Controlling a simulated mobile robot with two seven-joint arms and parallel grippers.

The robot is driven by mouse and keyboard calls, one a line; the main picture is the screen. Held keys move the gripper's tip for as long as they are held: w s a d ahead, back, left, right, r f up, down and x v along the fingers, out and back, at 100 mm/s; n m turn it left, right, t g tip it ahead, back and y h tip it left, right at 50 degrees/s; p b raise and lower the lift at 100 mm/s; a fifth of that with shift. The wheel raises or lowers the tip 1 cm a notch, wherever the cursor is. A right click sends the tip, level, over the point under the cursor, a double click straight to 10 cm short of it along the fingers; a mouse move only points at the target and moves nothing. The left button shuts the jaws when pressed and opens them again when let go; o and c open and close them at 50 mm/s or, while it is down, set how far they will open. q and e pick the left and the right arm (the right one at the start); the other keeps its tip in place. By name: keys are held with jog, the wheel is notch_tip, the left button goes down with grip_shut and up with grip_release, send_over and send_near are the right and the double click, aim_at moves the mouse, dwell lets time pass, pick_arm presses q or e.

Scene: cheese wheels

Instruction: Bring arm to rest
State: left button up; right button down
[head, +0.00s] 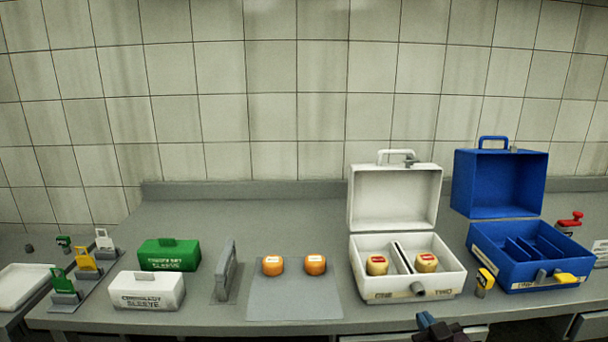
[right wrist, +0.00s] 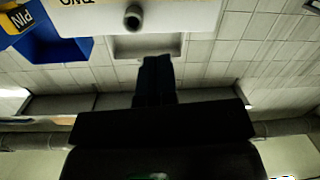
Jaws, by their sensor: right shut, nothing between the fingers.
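My right gripper (head: 428,322) shows at the bottom edge of the head view, in front of the white case (head: 405,297) and below the counter's front edge. Its dark fingers (right wrist: 156,65) are together and empty in the right wrist view. The rest of my right arm is mostly cut off by the frame. My left gripper and arm are not in the head view.
The open white case holds two yellowish cheese wheels; an open blue case (head: 545,285) stands right of it. Two orange cheese wheels (head: 272,265) (head: 316,264) sit on a grey mat (head: 295,302). White (head: 148,293) and green (head: 168,256) sleeves stand left.

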jog(key=s+d+f+m+g, duration=0.1)
jog(key=s+f+g, duration=0.2)
jog(key=s+f, duration=0.7)
jog(key=s+d+f+m+g+h, duration=0.1)
jog(key=s+f+g, duration=0.2)
jog(key=s+f, duration=0.6)
jog(key=s, duration=0.8)
jog(key=shift+d+f+h, duration=0.3)
jog(key=shift+d+f, duration=0.1)
